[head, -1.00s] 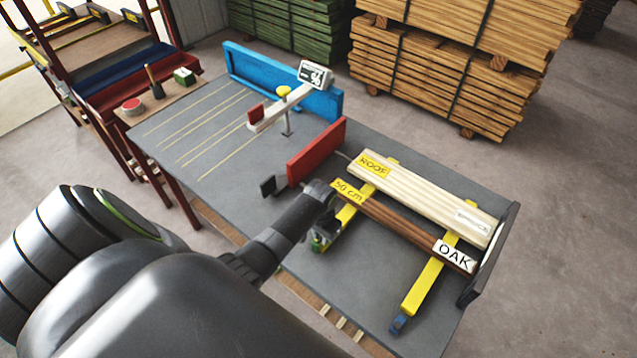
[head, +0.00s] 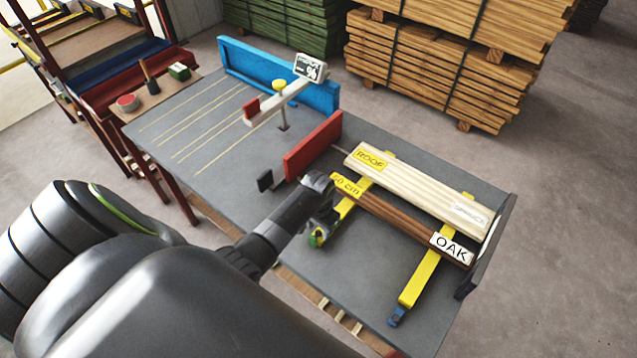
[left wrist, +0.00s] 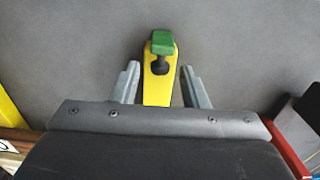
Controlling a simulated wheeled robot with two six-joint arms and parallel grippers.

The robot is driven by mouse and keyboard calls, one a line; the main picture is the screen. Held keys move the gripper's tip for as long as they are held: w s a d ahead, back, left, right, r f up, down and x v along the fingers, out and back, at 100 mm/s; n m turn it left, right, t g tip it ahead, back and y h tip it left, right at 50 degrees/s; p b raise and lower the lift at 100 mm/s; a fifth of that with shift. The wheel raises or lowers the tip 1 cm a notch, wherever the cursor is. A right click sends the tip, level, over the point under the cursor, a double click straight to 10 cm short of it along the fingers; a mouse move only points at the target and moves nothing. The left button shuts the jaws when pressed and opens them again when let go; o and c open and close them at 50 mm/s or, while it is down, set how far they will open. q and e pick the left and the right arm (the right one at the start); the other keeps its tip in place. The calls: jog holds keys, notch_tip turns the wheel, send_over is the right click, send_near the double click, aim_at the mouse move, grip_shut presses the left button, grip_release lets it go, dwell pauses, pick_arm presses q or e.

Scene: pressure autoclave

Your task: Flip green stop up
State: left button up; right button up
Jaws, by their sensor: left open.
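The green stop (left wrist: 162,43) is a small green block at the end of a yellow bar (left wrist: 160,85), with a dark round part beside it. In the head view the green stop (head: 316,239) shows at the near end of the left yellow bar (head: 345,208), partly hidden by my gripper. My left gripper (left wrist: 160,75) is open, its fingers on either side of the yellow bar, with a gap on both sides. The fingertips reach just short of the green block. In the head view my left gripper (head: 322,215) is over that bar end. My right gripper is not in view.
A dark OAK board (head: 400,225) and a pale ROOF board (head: 420,190) lie across the yellow bars. The other bar ends in a blue stop (head: 397,316). A red fence (head: 312,147) stands close behind my gripper. The grey table (head: 350,285) is bare in front.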

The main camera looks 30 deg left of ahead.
aim_at(318, 231)
pick_arm(q)
notch_tip(318, 231, up, 17)
dwell(0.5)
jog(key=shift+s+f, duration=0.1)
jog(key=shift+f, duration=0.05)
